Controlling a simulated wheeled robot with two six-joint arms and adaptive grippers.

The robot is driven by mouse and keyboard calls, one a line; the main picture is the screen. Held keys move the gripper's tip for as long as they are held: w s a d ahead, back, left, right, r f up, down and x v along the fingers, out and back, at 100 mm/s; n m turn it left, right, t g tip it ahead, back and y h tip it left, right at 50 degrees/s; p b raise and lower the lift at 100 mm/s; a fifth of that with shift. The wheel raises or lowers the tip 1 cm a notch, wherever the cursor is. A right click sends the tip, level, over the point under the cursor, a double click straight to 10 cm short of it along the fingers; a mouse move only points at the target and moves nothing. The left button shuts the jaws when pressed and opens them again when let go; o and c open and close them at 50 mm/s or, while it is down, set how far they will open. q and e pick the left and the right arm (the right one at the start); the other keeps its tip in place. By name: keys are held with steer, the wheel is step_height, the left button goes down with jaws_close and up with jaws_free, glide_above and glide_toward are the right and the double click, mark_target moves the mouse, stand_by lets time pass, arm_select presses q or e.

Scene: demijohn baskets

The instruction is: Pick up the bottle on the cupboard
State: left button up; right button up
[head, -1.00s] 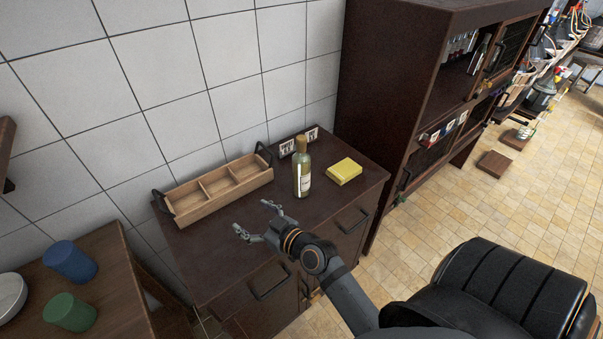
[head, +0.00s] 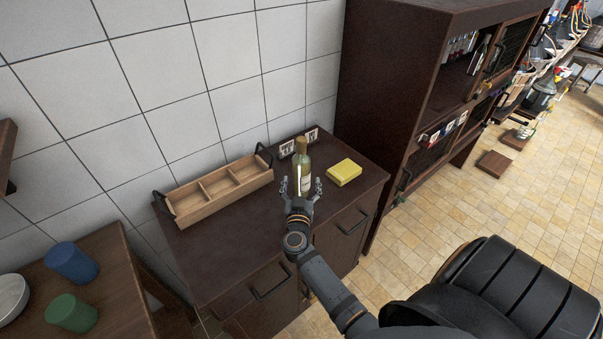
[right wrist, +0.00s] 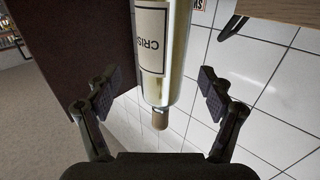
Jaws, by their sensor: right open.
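The bottle (head: 301,164) stands upright on the dark cupboard (head: 235,226). It is pale green-yellow glass with a white label and a tan top. My right gripper (head: 301,187) is open, with one finger on each side of the bottle's lower part in the head view. In the right wrist view the bottle (right wrist: 162,50) appears upside down between and beyond the open fingers (right wrist: 157,88), with clear gaps on both sides and no visible contact. My left gripper is not in view.
A wooden three-compartment tray (head: 222,190) with dark handles lies left of the bottle. A yellow sponge-like block (head: 344,172) lies to its right. A tall dark cabinet (head: 390,90) rises at the right.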

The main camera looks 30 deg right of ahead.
mark_target(301, 178)
steer(key=shift+x, duration=2.75)
steer(key=shift+s+a+r, duration=0.1)
steer(key=shift+a, duration=0.1)
steer(key=c, duration=0.4)
jaws_close()
